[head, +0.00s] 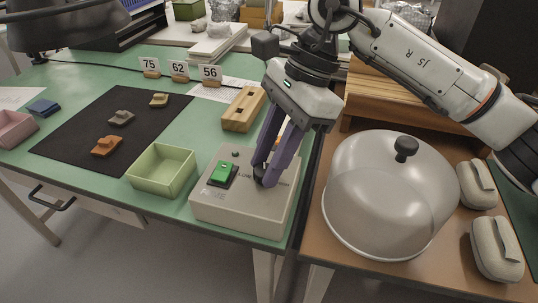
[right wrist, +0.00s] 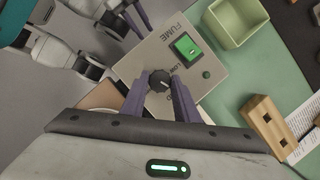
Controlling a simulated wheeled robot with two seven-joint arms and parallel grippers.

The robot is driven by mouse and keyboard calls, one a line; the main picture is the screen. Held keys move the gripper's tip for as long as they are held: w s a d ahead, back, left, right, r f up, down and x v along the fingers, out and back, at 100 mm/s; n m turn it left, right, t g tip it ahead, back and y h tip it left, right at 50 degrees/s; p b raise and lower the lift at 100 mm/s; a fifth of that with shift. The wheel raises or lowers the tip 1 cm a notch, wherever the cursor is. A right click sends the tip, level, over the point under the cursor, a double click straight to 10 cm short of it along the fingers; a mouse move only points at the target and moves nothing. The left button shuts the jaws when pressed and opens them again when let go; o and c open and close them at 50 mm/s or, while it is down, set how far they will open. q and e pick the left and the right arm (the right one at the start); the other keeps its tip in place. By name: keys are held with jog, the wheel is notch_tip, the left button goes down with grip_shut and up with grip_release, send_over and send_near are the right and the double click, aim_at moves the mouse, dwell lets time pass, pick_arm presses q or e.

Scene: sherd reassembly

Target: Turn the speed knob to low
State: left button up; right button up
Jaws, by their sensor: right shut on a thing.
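The beige control box (head: 240,205) stands at the front edge of the green table, with a lit green switch (head: 222,173) and a small dark knob. In the right wrist view, the black knob (right wrist: 159,81) sits beside the printed "LOW" label, with "FUME" above. A pale mark shows on the knob; its exact setting is unclear. My right gripper (head: 265,177) reaches down from above, its purple fingers shut on the knob. My left gripper (right wrist: 136,18) shows partly at the top left of the right wrist view, away from the knob; its opening is unclear.
A clear dome (head: 388,200) stands close right of the box on a brown table. A green tray (head: 162,172) is close left. A wooden block (head: 243,109) lies behind. A black mat (head: 85,135) holds sherds. Grey pouches (head: 497,250) lie at far right.

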jog(key=n+g, duration=0.1)
jog(key=n, duration=0.1)
jog(key=shift+a+r+n+h+p, duration=0.1)
jog(key=shift+n+h+p, duration=0.2)
jog(key=shift+n+p, duration=0.1)
jog(key=n, duration=0.2)
jog(key=shift+w+a+n+g+h+p, duration=0.1)
jog(key=shift+w+n+g+h+p, duration=0.05)
jog(key=shift+n+g+h+p, duration=0.2)
jog(key=n+h, duration=0.1)
jog(key=n, duration=0.2)
jog(key=shift+g+p, duration=0.25)
jog(key=shift+p, duration=0.05)
jog(key=shift+a+n+g+h+p, duration=0.1)
jog(key=shift+n+g+h+p, duration=0.35)
jog(key=shift+n, duration=0.7)
pick_arm(q)
jog(key=shift+w+a+r, duration=0.1)
jog(key=shift+a+r, duration=0.05)
jog(key=shift+r, duration=0.3)
jog(key=shift+w+a+r, duration=0.1)
jog(key=shift+a+r, duration=0.05)
jog(key=shift+r, duration=0.25)
pick_arm(e)
jog(key=shift+a+n+h, duration=0.1)
jog(key=shift+n+h, duration=0.6)
jog(key=shift+n, duration=0.9)
